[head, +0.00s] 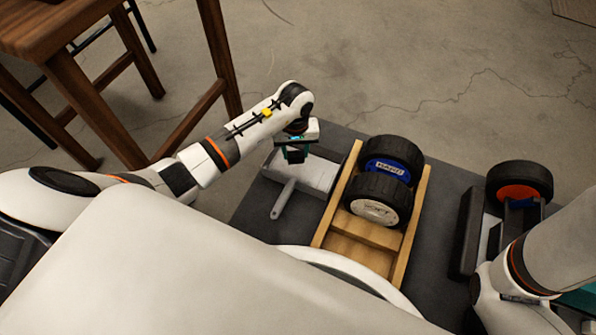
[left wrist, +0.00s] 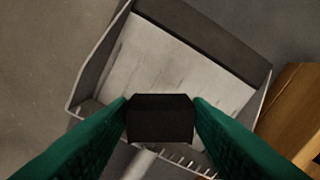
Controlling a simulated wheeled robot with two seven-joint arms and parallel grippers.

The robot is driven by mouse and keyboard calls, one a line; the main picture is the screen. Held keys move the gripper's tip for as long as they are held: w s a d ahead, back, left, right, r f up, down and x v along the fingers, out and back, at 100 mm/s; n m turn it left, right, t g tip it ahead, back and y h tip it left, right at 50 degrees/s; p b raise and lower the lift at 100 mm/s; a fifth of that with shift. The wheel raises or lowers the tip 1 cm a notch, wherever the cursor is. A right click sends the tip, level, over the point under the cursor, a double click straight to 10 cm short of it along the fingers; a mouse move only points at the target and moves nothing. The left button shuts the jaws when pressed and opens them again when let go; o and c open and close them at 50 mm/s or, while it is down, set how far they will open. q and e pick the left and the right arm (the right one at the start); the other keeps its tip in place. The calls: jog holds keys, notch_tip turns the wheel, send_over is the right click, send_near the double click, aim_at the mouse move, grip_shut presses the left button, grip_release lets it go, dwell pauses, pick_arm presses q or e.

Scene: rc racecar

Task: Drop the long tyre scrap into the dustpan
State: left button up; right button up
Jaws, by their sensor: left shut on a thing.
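My left gripper (left wrist: 160,118) is shut on a dark block-like piece, the long tyre scrap (left wrist: 160,120), seen end-on between the green fingers in the left wrist view. In the head view the left gripper (head: 295,150) is above the far part of the dustpan (head: 318,174). The dustpan is light grey with raised side walls and a handle (head: 284,198) pointing toward me. It also fills the middle of the left wrist view (left wrist: 165,62), with a dark strip along its far edge. The gap between scrap and pan is hard to judge. My right gripper is out of view.
A wooden rack (head: 335,215) right of the dustpan holds two black tyred wheels, one with a blue hub (head: 388,160) and one white (head: 375,205). A wheel with a red hub (head: 518,185) sits on a black stand further right. Wooden furniture (head: 75,85) stands at left.

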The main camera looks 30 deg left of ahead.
pick_arm(q)
jog(key=o, duration=1)
jog(key=shift+o, duration=0.2)
jog(key=shift+r, duration=0.1)
notch_tip(320, 180, up, 12)
jog(key=p, duration=0.7)
